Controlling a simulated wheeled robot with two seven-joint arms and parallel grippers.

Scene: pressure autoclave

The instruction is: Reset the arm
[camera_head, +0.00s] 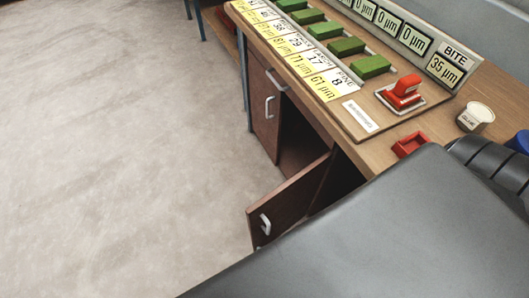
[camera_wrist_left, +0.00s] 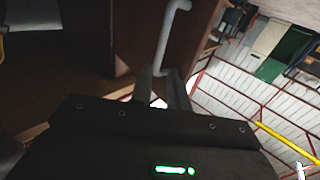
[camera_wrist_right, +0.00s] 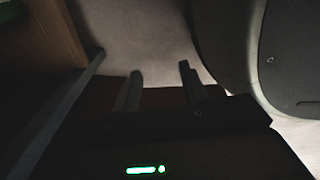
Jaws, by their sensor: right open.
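In the left wrist view, my left gripper (camera_wrist_left: 160,82) has its two fingertips close together at the lower end of a grey bar handle (camera_wrist_left: 163,38) on a brown door. The frame does not settle whether they are closed on the handle or just around it. In the right wrist view, my right gripper (camera_wrist_right: 160,82) is open, its fingers apart with nothing between them. Neither gripper shows in the head view. The head view shows an open cabinet door (camera_head: 288,203) with a metal handle (camera_head: 265,224) under the bench.
The wooden bench (camera_head: 440,122) carries green blocks (camera_head: 346,46), a red stamp-like object (camera_head: 404,88), a red tray (camera_head: 410,146) and a white jar (camera_head: 475,117). A second cabinet door (camera_head: 263,105) looks closed. The floor (camera_head: 110,150) at left is clear. The right wrist view is dark.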

